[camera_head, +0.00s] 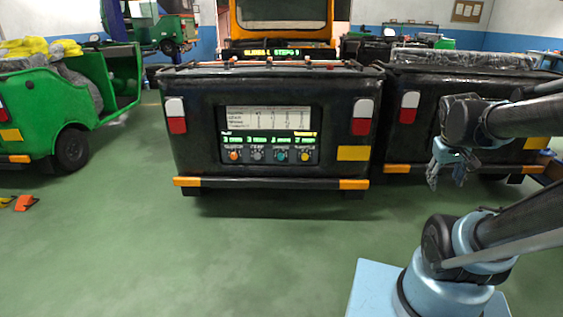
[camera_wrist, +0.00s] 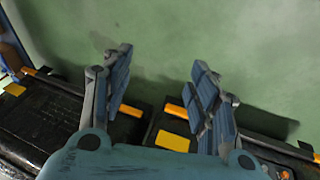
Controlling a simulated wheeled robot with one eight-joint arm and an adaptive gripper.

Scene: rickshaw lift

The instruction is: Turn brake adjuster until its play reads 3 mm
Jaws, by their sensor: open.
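A control panel (camera_head: 268,134) is set in the back of the middle black rickshaw (camera_head: 205,110). Along its bottom sit an orange knob (camera_head: 234,155), a grey knob (camera_head: 257,156), a teal knob (camera_head: 281,156) and a yellow knob (camera_head: 305,156). Small labels and green readouts (camera_head: 268,140) sit above them, too blurred to read surely, so I cannot tell which knob is the brake adjuster. My gripper (camera_head: 437,178) hangs open and empty to the right of the panel, apart from the knobs. In the wrist view my gripper (camera_wrist: 160,72) shows two spread blue fingers with nothing between them.
Another black rickshaw (camera_head: 475,85) stands close on the right, behind my arm. A green rickshaw (camera_head: 70,110) with sacks stands at left. Orange and yellow items (camera_head: 20,203) lie on the left floor. The green floor (camera_head: 230,250) before the panel is clear.

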